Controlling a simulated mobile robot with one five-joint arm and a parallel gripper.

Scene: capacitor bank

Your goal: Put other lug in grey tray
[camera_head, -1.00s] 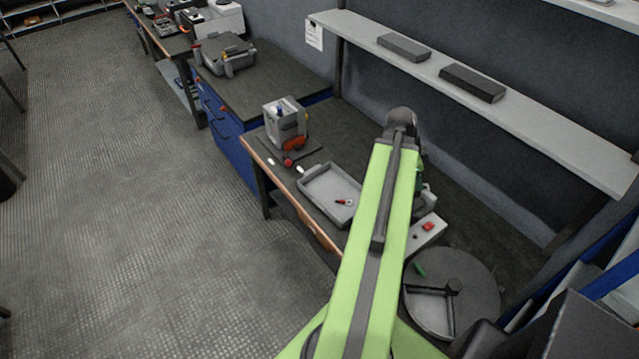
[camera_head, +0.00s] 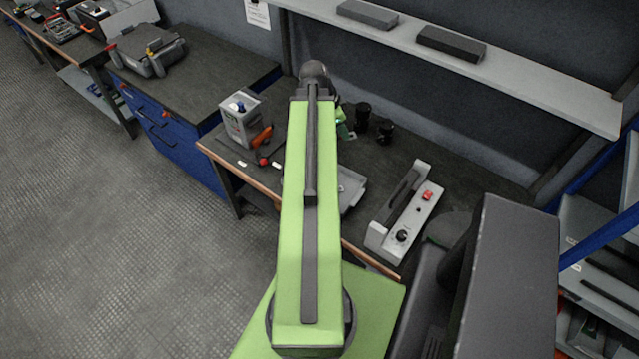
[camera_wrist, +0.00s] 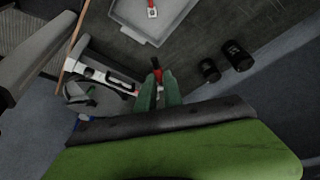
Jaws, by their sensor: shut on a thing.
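My gripper (camera_wrist: 158,90) has green fingers shut on a small red-sleeved lug (camera_wrist: 156,72), held above the bench in the wrist view. The grey tray (camera_wrist: 185,8) lies at the top of that view, apart from the fingers, with another red-sleeved lug (camera_wrist: 152,10) in it. In the head view, the tray (camera_head: 352,190) is mostly hidden behind my green arm. My green fingers (camera_head: 344,124) show only in part beside the arm's far end, and the held lug cannot be made out there.
The capacitor box (camera_head: 240,118) with an orange clip stands left of my arm. A grey device with a red button (camera_head: 405,212) lies to the right. Black cylinders (camera_head: 363,113) stand behind the tray. A shelf (camera_head: 500,62) runs above the bench.

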